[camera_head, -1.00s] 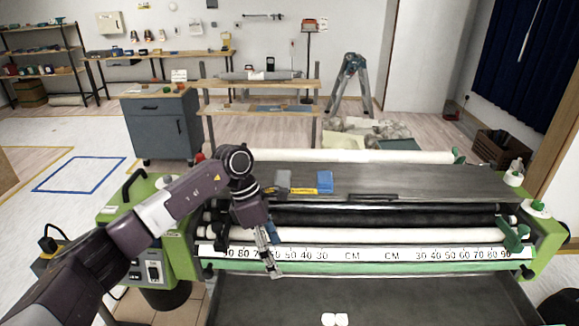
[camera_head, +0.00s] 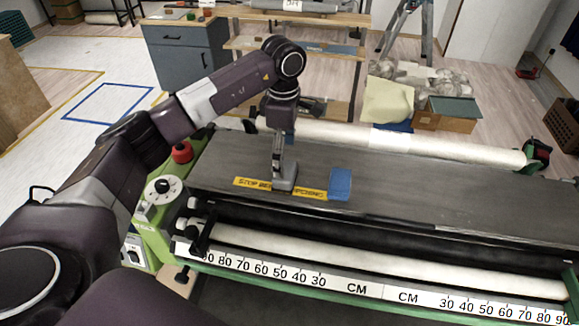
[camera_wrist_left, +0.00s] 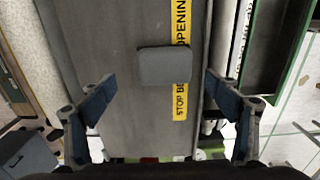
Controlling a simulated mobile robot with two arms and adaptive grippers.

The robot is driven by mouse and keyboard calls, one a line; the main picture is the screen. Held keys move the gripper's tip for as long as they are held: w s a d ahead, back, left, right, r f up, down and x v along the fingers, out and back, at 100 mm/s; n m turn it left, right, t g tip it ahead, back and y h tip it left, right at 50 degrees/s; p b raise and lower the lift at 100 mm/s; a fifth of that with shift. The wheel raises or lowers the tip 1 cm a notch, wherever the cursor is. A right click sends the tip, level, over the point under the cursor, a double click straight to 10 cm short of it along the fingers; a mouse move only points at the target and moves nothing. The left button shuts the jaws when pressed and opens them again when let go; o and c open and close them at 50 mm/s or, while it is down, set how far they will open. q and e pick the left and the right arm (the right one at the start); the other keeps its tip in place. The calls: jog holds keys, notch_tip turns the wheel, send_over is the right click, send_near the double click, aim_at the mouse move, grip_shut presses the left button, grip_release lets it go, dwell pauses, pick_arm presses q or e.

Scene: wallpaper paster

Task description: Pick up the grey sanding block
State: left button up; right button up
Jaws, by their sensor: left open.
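The grey sanding block (camera_wrist_left: 164,65) lies on the dark machine top, partly across a yellow warning strip (camera_wrist_left: 181,100), in the left wrist view. My left gripper (camera_wrist_left: 160,100) is open, with one finger on each side of the picture and the block lying ahead between their lines. The block is not between the fingertips. In the head view my left gripper (camera_head: 284,180) points down over the block's place and largely hides it. A blue block (camera_head: 340,184) lies just to the right. My right gripper is not in view.
The green machine has a white roller (camera_head: 400,143) behind its top and a ruler strip (camera_head: 330,283) along the front. A red button (camera_head: 182,152) stands at the left end. The top right of the blue block is clear.

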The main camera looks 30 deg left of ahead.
aim_at(285, 169)
pick_arm(q)
jog(key=shift+s+f+p, duration=0.35)
jog(key=shift+f+p, duration=0.2)
jog(key=shift+f, duration=0.2)
jog(key=f, duration=0.1)
jog(key=f+p, duration=0.2)
jog(key=shift+d+f, duration=0.25)
jog(key=shift+f, duration=0.5)
jog(key=c, duration=1.3)
